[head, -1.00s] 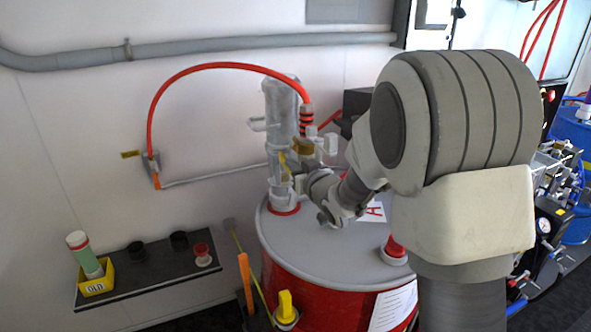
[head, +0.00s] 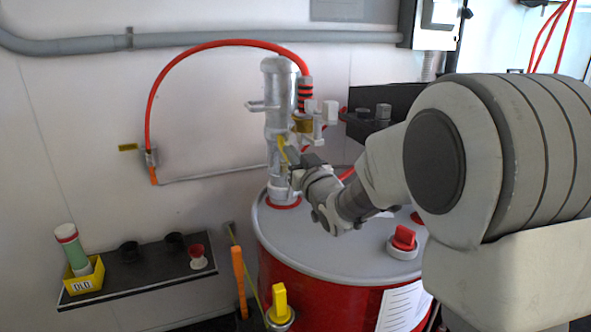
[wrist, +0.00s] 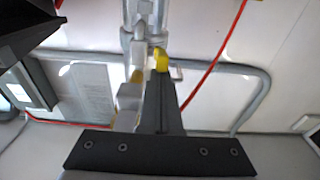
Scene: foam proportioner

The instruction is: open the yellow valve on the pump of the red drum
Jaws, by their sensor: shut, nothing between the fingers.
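The red drum (head: 330,285) stands in the middle of the head view with a grey lid. The silver pump (head: 279,100) rises upright from the lid's back left. The yellow valve (head: 282,149) shows as a small slanted lever on the pump's right side. My gripper (head: 296,160) is shut and empty, just right of the lever. In the wrist view, the yellow valve (wrist: 161,60) shows just beyond the tips of my dark fingers (wrist: 161,85). I cannot tell whether they touch it. My fingers and wrist hide part of the pump's lower side.
A red hose (head: 215,43) arcs from the pump to a wall fitting (head: 150,158). A red cap (head: 403,240) sits on the lid at right. A yellow knob (head: 280,302) and an orange handle (head: 239,275) stand before the drum. A black shelf (head: 140,268) is at left.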

